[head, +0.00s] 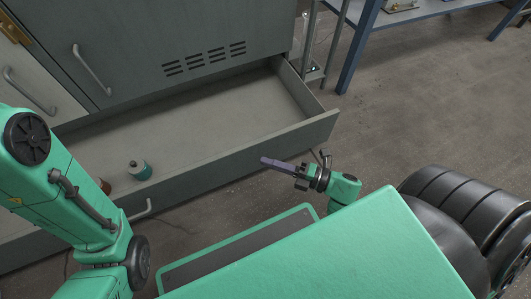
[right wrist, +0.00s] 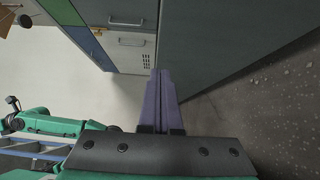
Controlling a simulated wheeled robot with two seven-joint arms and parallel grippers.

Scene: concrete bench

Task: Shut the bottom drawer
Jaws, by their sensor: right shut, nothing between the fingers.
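The bottom drawer (head: 215,176) of the grey cabinet is pulled well out in the head view, its inside open to view. Its handle (head: 141,210) is on the front, partly behind my left arm. My right gripper (head: 265,161) is shut and empty, its purple fingers at the outside of the drawer front, toward the right end. I cannot tell whether they touch it. In the right wrist view the shut fingers (right wrist: 158,98) point along a large grey panel (right wrist: 215,40), which looks like the drawer front. My left arm crosses the left of the head view; its gripper does not show.
A teal bottle (head: 139,170) and a partly hidden brown item (head: 105,187) are in the drawer's left part. Cabinet doors with handles (head: 92,70) stand above it. A blue-legged bench (head: 420,14) is at the back right. The floor (head: 410,115) to the right is clear.

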